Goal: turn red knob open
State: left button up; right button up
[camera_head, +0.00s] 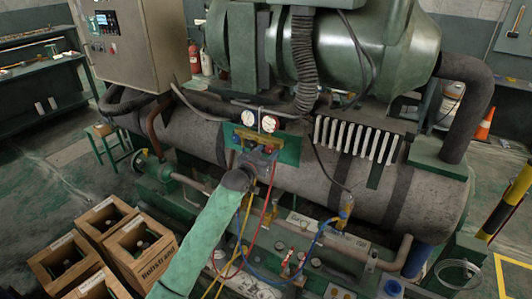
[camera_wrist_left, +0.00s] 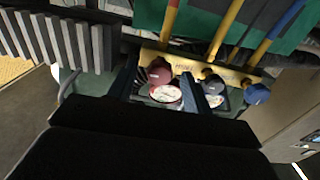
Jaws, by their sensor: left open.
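The gauge manifold, a yellow bar (camera_wrist_left: 190,66) with a red knob (camera_wrist_left: 159,70), a dark knob (camera_wrist_left: 213,85) and a blue knob (camera_wrist_left: 257,94), shows in the left wrist view. In the head view it sits on a green plate (camera_head: 289,150) in front of the grey tank, with two round white gauges (camera_head: 269,124) above it. My left gripper (camera_head: 262,162) is just in front of the manifold. In the left wrist view its open dark fingers stand on either side of the red knob; I cannot tell whether they touch it. My right gripper is out of view.
Yellow, red and blue hoses (camera_head: 322,229) hang below the manifold. Grey fins (camera_head: 355,139) stand to its right. A corrugated black hose (camera_head: 303,62) runs above. Wooden crates (camera_head: 139,247) with bottles stand at lower left, and a control cabinet (camera_head: 128,50) at upper left.

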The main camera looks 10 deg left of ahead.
pick_arm(q)
jog(key=c, duration=1)
